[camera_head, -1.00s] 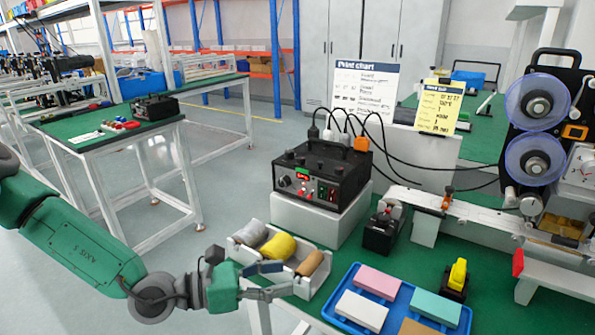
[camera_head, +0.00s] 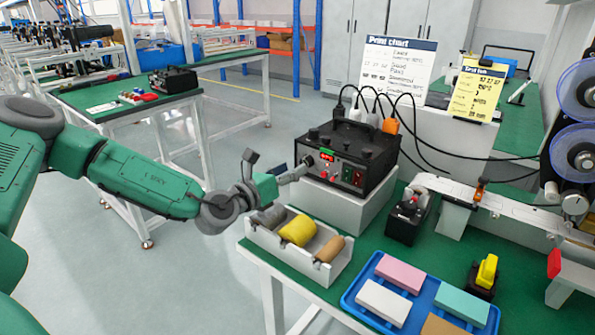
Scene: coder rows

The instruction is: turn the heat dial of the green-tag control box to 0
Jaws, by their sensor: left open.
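A black control box (camera_head: 352,150) with a handle on top stands on a white block on the green bench. Its front has a small lit display (camera_head: 327,155), red knobs or buttons, and green and red switches. I cannot make out a tag colour or a dial reading. My left gripper (camera_head: 298,172) is open, with its fingers at the left end of the box's front face, where the fingers partly hide the panel and the dial there. I cannot tell whether they touch it. My right gripper is not in view.
A white tray of rolls (camera_head: 260,238) sits just below my left gripper. A blue tray (camera_head: 350,299) with coloured blocks lies at the front. Black cables rise behind the box. Another black box (camera_head: 173,79) stands on the left table. A print chart (camera_head: 396,70) stands behind.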

